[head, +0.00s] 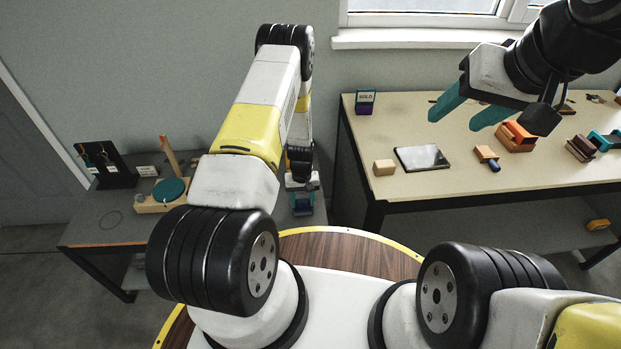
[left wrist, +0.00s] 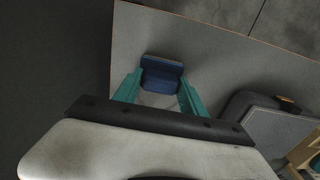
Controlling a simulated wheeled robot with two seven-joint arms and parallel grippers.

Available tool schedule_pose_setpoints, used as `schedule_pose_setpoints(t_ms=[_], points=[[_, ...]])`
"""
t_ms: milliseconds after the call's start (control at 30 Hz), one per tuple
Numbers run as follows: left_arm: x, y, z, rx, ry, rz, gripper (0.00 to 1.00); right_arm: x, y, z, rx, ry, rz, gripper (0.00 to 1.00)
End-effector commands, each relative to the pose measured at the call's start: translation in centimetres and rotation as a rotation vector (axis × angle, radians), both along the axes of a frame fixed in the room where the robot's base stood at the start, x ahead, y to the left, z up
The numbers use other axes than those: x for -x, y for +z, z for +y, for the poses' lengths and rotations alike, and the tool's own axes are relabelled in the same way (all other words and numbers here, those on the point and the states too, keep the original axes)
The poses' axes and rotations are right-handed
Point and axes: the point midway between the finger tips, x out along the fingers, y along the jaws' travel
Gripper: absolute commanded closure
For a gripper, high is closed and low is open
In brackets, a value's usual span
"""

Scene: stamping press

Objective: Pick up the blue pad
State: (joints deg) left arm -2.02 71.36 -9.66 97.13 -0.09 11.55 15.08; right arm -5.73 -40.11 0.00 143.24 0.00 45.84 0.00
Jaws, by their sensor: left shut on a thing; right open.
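The blue pad (left wrist: 161,76) is between the teal fingers of my left gripper (left wrist: 160,92) in the left wrist view, over the grey table top. My left gripper is shut on it. In the head view the left gripper (head: 302,199) points down at the right end of the grey table (head: 232,222), with the blue pad (head: 302,210) showing at its fingertips. I cannot tell whether the pad touches the table top. My right gripper (head: 468,110) is open and empty, above the beige table.
The grey table also bears a wooden stand with a green disc (head: 170,190) and a black rack (head: 106,166). The beige table (head: 440,190) at right carries a tablet (head: 422,158), a wooden block (head: 384,167) and several small tools.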

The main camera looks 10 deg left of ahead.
Motion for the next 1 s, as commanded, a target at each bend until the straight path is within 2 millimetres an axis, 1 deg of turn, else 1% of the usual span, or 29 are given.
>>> schedule_pose_setpoints(t_ms=[167, 267, 467, 500, 667, 900, 1000], points=[[0.0, 0.4, 0.0, 0.0, 0.0, 0.0, 0.98, 0.0, 0.0, 0.0, 0.0, 0.0, 0.0, 0.46], [0.0, 1.2, 0.0, 0.0, 0.0, -0.001, 0.98, 0.0, 0.0, 0.0, 0.0, 0.0, 0.0, 0.46], [0.1, 3.8, 0.0, 0.0, 0.0, 0.0, 0.98, 0.0, 0.0, 0.0, 0.0, 0.0, 0.0, 0.46], [1.2, 3.7, -0.4, 0.0, -0.001, 0.004, 0.98, 0.0, 0.0, 0.0, 0.0, 0.0, 0.0, 0.46], [4.8, 4.0, -1.4, 0.0, -0.001, 0.004, 0.98, 0.0, 0.0, 0.0, 0.0, 0.0, 0.0, 0.46], [10.9, 4.6, -3.1, -0.001, -0.002, 0.004, 0.98, 0.0, 0.0, 0.0, 0.0, 0.0, 0.0, 0.46], [12.8, 4.8, -3.6, 0.0, -0.001, 0.003, 0.98, 0.0, 0.0, 0.0, 0.0, 0.0, 0.0, 0.46]])
